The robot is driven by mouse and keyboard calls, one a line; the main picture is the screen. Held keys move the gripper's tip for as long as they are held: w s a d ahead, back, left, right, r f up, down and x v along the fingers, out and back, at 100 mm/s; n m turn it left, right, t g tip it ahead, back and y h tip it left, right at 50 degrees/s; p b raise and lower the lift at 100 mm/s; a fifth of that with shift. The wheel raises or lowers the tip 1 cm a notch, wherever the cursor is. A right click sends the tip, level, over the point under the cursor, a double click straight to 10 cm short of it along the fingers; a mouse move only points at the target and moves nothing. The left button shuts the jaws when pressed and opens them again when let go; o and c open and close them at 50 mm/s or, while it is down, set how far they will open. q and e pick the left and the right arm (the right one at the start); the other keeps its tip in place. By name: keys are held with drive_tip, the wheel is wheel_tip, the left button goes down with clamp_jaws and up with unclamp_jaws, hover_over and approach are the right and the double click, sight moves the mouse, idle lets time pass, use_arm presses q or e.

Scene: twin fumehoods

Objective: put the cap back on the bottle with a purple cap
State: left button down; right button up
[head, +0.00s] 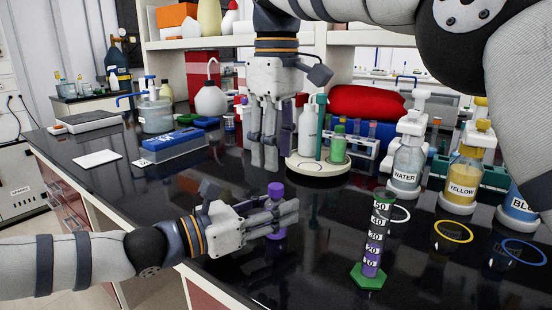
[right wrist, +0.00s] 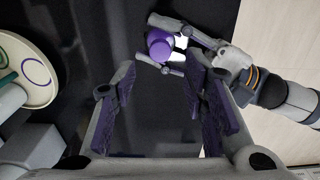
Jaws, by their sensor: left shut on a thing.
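The bottle with a purple cap stands at the front middle of the black bench, its purple cap (head: 276,190) on top in the head view. The cap also shows in the right wrist view (right wrist: 160,46); how firmly it sits I cannot tell. My left gripper (head: 284,212) is shut around the bottle's body below the cap, hiding much of it. It also shows in the right wrist view (right wrist: 172,42). My right gripper (head: 264,165) points down, behind the bottle in the head view. In the right wrist view its fingers (right wrist: 160,95) are apart, with nothing between them.
A round stand (head: 318,170) with bottles is just right of my right gripper. A purple graduated cylinder (head: 373,245) stands front right. WATER (head: 406,165) and YELLOW (head: 465,178) wash bottles stand farther right. A blue box (head: 172,145) is at left.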

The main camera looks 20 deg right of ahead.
sight(276, 186)
wheel_tip(276, 186, down, 6)
drive_tip(key=shift+f, duration=0.1)
clamp_jaws()
idle(0.4)
drive_tip(key=shift+o, duration=0.6)
unclamp_jaws()
drive_tip(key=shift+r, duration=0.2)
wheel_tip(276, 186, up, 7)
drive_tip(key=shift+s+r, duration=0.1)
drive_tip(key=shift+r, duration=0.05)
